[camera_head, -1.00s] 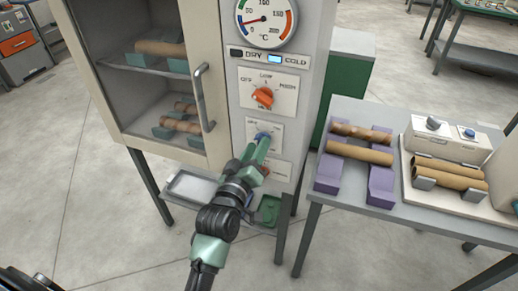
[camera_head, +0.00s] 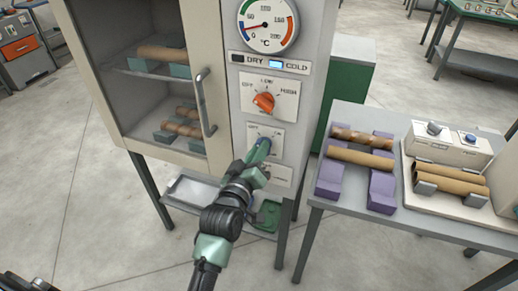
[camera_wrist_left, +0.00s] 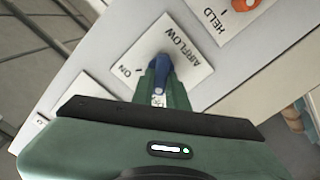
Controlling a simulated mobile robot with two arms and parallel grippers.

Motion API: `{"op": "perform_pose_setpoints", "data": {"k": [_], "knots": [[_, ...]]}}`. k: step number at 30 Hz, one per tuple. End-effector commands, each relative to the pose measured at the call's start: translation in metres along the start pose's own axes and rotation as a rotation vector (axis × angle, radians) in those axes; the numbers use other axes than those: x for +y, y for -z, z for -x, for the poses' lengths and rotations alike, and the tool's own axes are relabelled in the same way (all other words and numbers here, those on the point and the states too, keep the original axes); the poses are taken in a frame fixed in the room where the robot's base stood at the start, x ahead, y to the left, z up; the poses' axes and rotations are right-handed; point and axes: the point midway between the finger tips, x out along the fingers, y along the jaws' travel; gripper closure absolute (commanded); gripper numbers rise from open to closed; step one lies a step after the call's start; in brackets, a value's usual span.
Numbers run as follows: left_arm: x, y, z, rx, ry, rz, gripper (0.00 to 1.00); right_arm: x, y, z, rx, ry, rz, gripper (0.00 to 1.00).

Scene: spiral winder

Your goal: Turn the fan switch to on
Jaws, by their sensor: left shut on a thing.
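The fan switch is a blue knob (camera_head: 264,143) on a white plate on the cabinet's front column, below the orange knob. In the left wrist view the blue knob (camera_wrist_left: 161,66) sits on a plate lettered AIRFLOW, with ON readable beside it. My left gripper (camera_head: 259,152) is at the knob, its green fingers shut on it. In the left wrist view the gripper fingers (camera_wrist_left: 163,88) cover the knob's near part and some of the plate's lettering. The knob's exact pointing is hard to tell. My right gripper is not in view.
The cabinet door handle (camera_head: 205,101) stands out to the left. A table (camera_head: 335,222) with rolls on purple cradles is at right.

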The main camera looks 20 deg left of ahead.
Motion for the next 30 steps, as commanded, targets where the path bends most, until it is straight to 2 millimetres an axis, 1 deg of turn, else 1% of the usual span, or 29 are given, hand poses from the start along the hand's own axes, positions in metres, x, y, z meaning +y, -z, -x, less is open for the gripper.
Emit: {"op": "perform_pose_setpoints", "data": {"k": [1,8,15,21,30], "knots": [[0.001,0.001,0.000,-0.003,0.001,-0.024,1.00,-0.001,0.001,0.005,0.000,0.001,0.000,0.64],[0.003,0.002,0.000,-0.004,0.001,-0.186,1.00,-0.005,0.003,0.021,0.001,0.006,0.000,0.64],[0.004,0.001,0.000,-0.004,0.001,-0.412,1.00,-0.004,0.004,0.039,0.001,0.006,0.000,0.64],[0.005,0.000,0.000,-0.004,0.001,-0.603,1.00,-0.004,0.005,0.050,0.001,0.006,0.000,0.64],[0.006,-0.002,0.000,-0.004,0.000,-0.887,1.00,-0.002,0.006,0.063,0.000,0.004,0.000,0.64]]}}
